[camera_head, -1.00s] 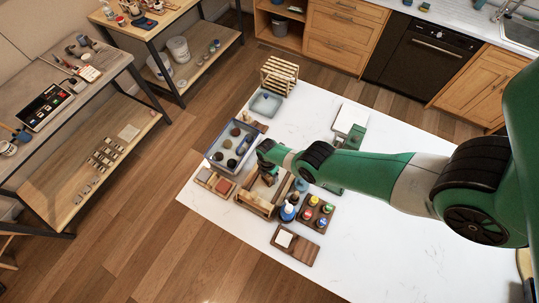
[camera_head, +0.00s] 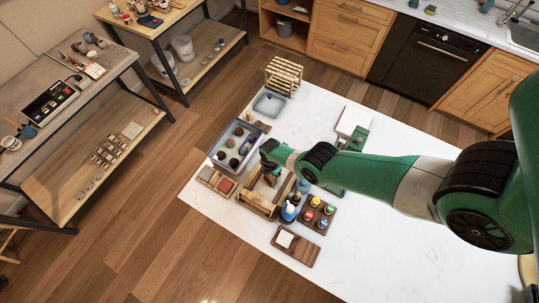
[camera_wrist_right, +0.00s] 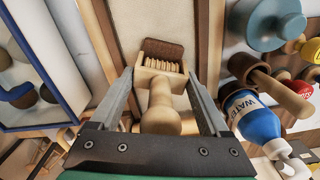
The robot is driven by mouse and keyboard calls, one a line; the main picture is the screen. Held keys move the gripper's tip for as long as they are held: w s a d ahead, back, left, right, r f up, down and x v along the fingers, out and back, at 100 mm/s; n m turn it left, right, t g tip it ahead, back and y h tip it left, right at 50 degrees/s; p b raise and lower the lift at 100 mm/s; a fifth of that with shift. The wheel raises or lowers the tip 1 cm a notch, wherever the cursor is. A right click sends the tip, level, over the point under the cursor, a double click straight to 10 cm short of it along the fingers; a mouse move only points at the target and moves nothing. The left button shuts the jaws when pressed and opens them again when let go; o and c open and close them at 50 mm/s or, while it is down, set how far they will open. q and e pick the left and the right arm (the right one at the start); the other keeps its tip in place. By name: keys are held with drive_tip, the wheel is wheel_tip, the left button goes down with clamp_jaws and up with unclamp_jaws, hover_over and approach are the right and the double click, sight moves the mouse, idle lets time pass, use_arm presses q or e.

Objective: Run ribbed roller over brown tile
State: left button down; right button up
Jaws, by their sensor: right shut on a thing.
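My right gripper (camera_wrist_right: 162,84) is shut on the ribbed roller (camera_wrist_right: 160,112), which has a round wooden handle and a pale block-like head with a ribbed part at its far side. The brown tile (camera_wrist_right: 163,47) shows just beyond the roller head on a pale surface framed by wood. The ribs look close to the tile's near edge; I cannot tell whether they touch. In the head view my right gripper (camera_head: 269,165) is over the wooden tray (camera_head: 256,209), and the gripper itself hides the roller and the tile. My left gripper is not in view.
A blue-rimmed bin (camera_head: 211,152) with dark round lumps stands left of the gripper. A small tray of tile samples (camera_head: 226,186) is beside it. A water bottle (camera_wrist_right: 252,116) and a rack of coloured jars (camera_head: 317,212) stand close on the right. The table's right front is clear.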

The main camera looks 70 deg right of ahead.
drive_tip(key=shift+s+d, duration=0.15)
drive_tip(key=shift+d, duration=0.1)
drive_tip(key=shift+s+d, duration=0.25)
drive_tip(key=shift+d, duration=0.2)
drive_tip(key=shift+s+d+f, duration=0.15)
drive_tip(key=shift+d, duration=0.05)
idle(0.4)
drive_tip(key=shift+a, duration=0.1)
drive_tip(key=shift+w+a+r, duration=0.2)
drive_tip(key=shift+w+a, duration=0.15)
drive_tip(key=shift+a, duration=0.2)
drive_tip(key=shift+w+a+f, duration=0.15)
drive_tip(key=shift+w+a, duration=0.15)
drive_tip(key=shift+a, duration=0.1)
idle(0.6)
